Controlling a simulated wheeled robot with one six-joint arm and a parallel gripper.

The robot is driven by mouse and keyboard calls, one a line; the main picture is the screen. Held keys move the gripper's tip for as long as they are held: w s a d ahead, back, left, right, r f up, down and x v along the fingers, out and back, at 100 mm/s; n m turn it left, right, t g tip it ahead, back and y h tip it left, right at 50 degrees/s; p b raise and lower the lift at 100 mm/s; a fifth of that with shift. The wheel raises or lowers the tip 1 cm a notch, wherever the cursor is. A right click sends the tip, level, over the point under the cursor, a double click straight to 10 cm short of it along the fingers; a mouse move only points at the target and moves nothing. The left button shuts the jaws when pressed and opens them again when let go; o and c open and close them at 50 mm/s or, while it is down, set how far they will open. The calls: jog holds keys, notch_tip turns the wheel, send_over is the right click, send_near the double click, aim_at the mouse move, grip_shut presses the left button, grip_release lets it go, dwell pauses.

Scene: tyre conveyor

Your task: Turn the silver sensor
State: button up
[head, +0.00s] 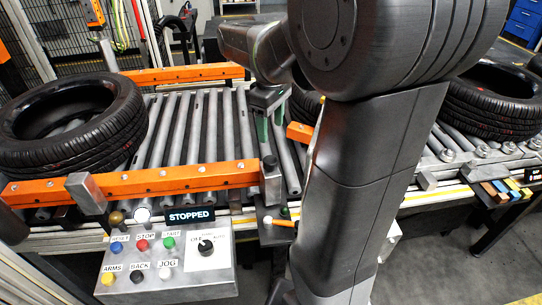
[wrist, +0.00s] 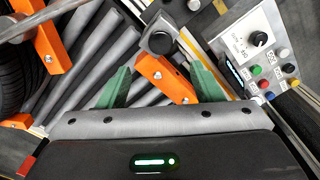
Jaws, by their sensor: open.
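A silver-grey block with a dark round face, which looks like the silver sensor (head: 271,184), stands at the right end of the front orange rail (head: 200,177). It also shows in the wrist view (wrist: 159,41), beyond and between my fingertips. My gripper (head: 271,146) points down over the rollers with its green fingers apart. In the wrist view my gripper (wrist: 157,67) is open and empty, with a short orange bar (wrist: 166,78) between the fingers and below them. I cannot tell from these views how far above the block the fingertips are.
A tyre (head: 75,125) lies on the rollers at left. Another tyre (head: 490,105) lies at right. My arm hides the middle of the conveyor.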

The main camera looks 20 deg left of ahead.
aim_at(270, 159)
notch_tip(270, 159, down, 11)
jog(key=shift+r+p, duration=0.1)
jog(key=shift+p, duration=0.25)
jog(key=c, duration=1)
jog(key=shift+m, duration=0.6)
jog(key=o, duration=1)
notch_tip(270, 159, up, 14)
jog(key=b, duration=0.1)
